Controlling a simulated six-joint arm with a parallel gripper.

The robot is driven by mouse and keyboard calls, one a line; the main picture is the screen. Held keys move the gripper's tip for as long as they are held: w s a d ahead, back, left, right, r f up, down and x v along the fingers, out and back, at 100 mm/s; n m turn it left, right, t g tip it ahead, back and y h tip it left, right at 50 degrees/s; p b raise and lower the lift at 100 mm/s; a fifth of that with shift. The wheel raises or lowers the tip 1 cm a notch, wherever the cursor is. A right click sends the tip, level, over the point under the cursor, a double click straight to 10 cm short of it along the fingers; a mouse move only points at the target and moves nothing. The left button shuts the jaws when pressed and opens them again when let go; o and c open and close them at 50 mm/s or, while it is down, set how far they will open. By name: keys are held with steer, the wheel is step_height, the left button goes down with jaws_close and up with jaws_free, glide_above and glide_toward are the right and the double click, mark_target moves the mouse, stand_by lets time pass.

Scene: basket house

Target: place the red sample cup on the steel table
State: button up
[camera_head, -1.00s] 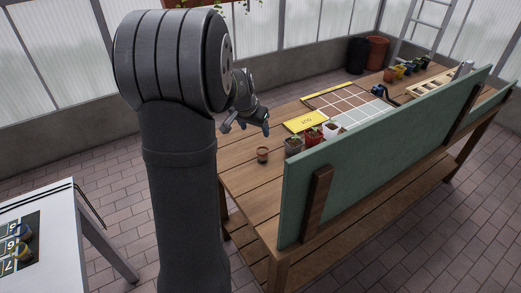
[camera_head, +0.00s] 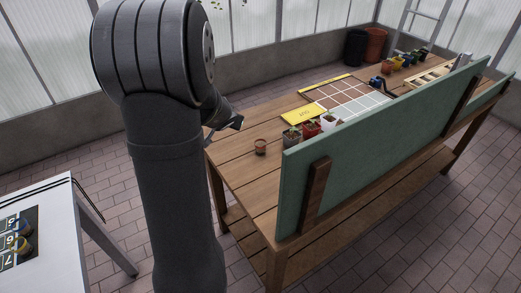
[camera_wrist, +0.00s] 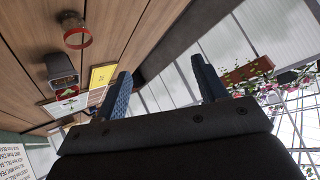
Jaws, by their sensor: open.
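A red cup-like pot (camera_head: 312,129) with a small plant stands in a row on the wooden bench; I cannot tell whether it is the red sample cup. A small reddish-brown cup (camera_head: 260,148) stands apart near the bench's left edge. It also shows in the wrist view (camera_wrist: 77,41), with a reddish rim. A pale table (camera_head: 62,264), possibly the steel table, is at lower left. My gripper (camera_head: 236,123) is partly hidden behind my arm, over the bench's left edge. In the wrist view its fingers (camera_wrist: 165,84) are wide apart with nothing between them.
A grey pot (camera_head: 292,139) and a white pot (camera_head: 328,121) flank the red one. A green panel (camera_head: 370,135) stands along the bench's near side. A yellow card (camera_head: 304,115) and a gridded board (camera_head: 350,98) lie behind. The pale table holds a numbered mat (camera_head: 34,222) with round items.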

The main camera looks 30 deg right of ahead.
steer(key=s+d+f+m+g+h, duration=0.1)
steer(key=s+f+g+h, duration=0.25)
steer(key=s, duration=0.45)
glide_toward(263, 144)
steer(key=f, duration=0.1)
steer(key=w+d+f, duration=0.1)
steer(key=f, duration=0.1)
steer(key=shift+w+d+m+y, duration=0.25)
steer(key=shift+w+d+m, duration=0.05)
steer(key=shift+d+r+x, duration=0.1)
steer(key=shift+d+x, duration=0.05)
steer(key=shift+x, duration=0.8)
steer(key=shift+d+r+x, duration=0.1)
steer(key=shift+x, duration=0.9)
steer(key=shift+d+r+x, duration=0.1)
steer(key=shift+d+x, duration=0.05)
steer(key=shift+x, duration=0.8)
steer(key=shift+s, duration=0.1)
steer(key=c, duration=1.1)
steer(key=shift+c, duration=0.2)
steer(key=shift+r, duration=0.15)
